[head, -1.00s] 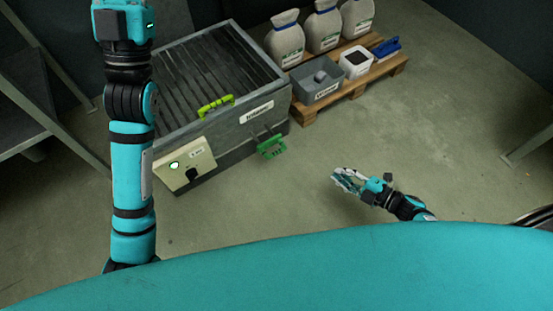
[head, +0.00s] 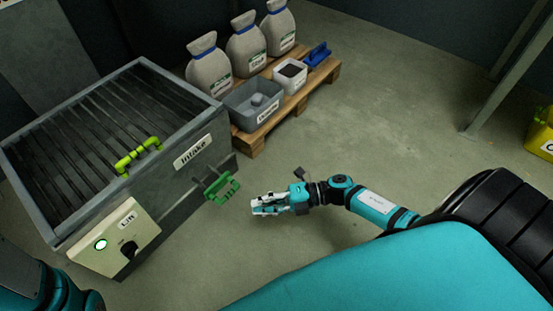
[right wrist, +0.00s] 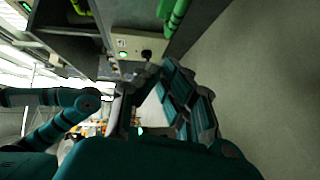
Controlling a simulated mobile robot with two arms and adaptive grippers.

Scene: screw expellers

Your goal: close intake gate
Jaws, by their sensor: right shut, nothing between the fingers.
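The intake (head: 195,165) is a grey metal box with dark bars across its top, at the left of the head view. A green handle (head: 222,190) sticks out low on its front side, on a dark bracket beside the "Intake" label. A lighter green handle (head: 138,155) sits on the top edge near the bars. My right gripper (head: 256,206) is shut and empty, just right of the low green handle and apart from it, pointing left. The right wrist view shows a green handle (right wrist: 176,17) at the top. My left gripper is out of view.
A "Lift" control box (head: 118,238) with a lit green button and black knob is on the intake's near side. Behind stands a pallet (head: 262,133) with sacks (head: 246,45), a grey tub (head: 240,117) and a white bin (head: 290,88).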

